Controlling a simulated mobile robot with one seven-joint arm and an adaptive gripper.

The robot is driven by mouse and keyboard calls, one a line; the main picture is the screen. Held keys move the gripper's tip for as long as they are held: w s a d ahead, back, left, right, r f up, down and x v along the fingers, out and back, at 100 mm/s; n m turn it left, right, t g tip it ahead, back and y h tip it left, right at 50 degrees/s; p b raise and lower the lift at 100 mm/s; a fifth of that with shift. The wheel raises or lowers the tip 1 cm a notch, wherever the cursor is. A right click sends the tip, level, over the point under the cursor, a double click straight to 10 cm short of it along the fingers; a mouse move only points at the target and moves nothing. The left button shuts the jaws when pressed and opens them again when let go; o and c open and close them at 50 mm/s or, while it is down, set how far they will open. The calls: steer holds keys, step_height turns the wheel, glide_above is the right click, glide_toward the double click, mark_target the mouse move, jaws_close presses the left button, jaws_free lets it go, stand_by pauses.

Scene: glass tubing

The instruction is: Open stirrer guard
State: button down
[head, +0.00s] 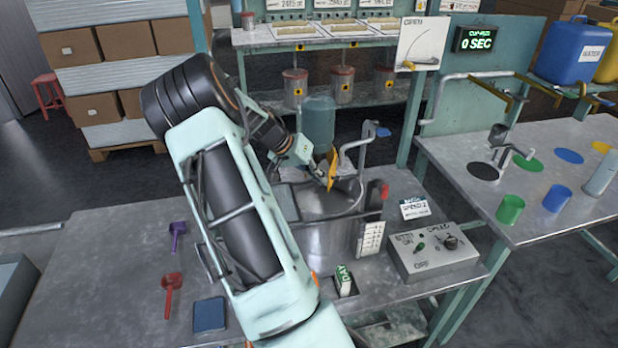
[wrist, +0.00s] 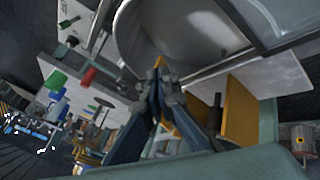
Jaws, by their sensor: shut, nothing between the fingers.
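The stirrer's steel pot (head: 330,240) stands on the near bench, its round bowl also filling the top of the wrist view (wrist: 190,30). A grey-framed panel that looks like part of the guard (wrist: 285,25) shows beside the bowl. A yellow plate (head: 333,168) stands upright over the pot; a yellow part (wrist: 240,112) also shows right of my fingers in the wrist view. My gripper (wrist: 158,72) is shut and empty, its tips just above the bowl near the yellow parts. Whether the fingertips touch anything is unclear.
A control box (head: 433,255) with a green switch and knob sits right of the pot. A red knob (head: 384,190) and bent pipe (head: 358,150) rise beside the pot. Cups stand on the right table.

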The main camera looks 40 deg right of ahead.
mark_target(338, 180)
steer(key=shift+s+d+n+t+b, duration=0.4)
steer(key=shift+s+d+n+b, duration=0.05)
steer(key=shift+s+n+b, duration=0.25)
steer(key=shift+s+d+n+t+b, duration=0.4)
steer(key=shift+s+d+n+b, duration=0.05)
steer(key=shift+s+n+b, duration=0.3)
steer(key=shift+s+d+n+t+b, duration=0.4)
steer(key=shift+s+d+n+b, duration=0.05)
steer(key=shift+s+n+b, duration=0.25)
steer(key=shift+d, duration=0.1)
steer(key=shift+r, duration=0.1)
